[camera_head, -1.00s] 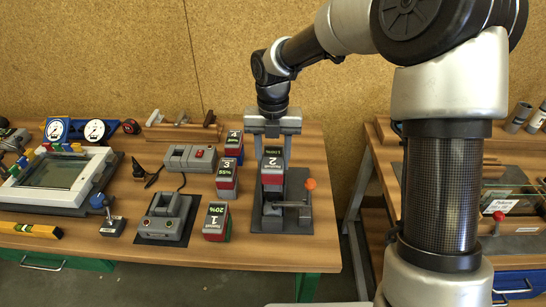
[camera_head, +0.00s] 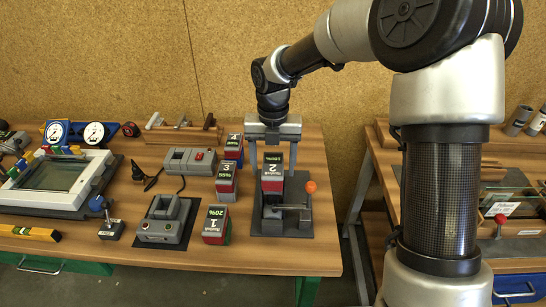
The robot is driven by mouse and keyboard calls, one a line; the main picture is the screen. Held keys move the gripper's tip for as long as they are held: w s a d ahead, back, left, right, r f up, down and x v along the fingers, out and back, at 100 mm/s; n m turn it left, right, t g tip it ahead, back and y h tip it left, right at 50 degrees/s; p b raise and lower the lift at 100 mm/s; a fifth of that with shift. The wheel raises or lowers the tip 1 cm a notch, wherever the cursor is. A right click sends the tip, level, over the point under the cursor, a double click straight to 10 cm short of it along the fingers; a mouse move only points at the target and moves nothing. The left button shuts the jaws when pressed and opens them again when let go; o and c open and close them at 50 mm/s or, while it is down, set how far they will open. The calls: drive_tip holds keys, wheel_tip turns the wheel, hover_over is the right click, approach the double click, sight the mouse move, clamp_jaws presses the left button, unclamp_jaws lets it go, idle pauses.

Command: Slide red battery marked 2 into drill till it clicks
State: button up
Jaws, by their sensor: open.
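The red battery marked 2 (camera_head: 272,183), with a dark top label, stands in the grey holder (camera_head: 270,216) on a dark base plate (camera_head: 296,229). I take this holder to be the drill's mount; a drill shape is not clear. The battery's lower part is hidden by the holder, so I cannot tell how far in it sits. My gripper (camera_head: 272,164) is open, with one finger on each side of the battery. Small gaps seem to show between fingers and battery. A lever with an orange knob (camera_head: 310,187) is at the holder's right.
Batteries marked 1 (camera_head: 216,224), 3 (camera_head: 226,182) and 4 (camera_head: 233,150) stand in a row to the left. A gap separates this table from the right one.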

wheel_tip(320, 180, up, 18)
drive_tip(key=shift+f+p, duration=0.25)
drive_tip(key=shift+p, duration=0.1)
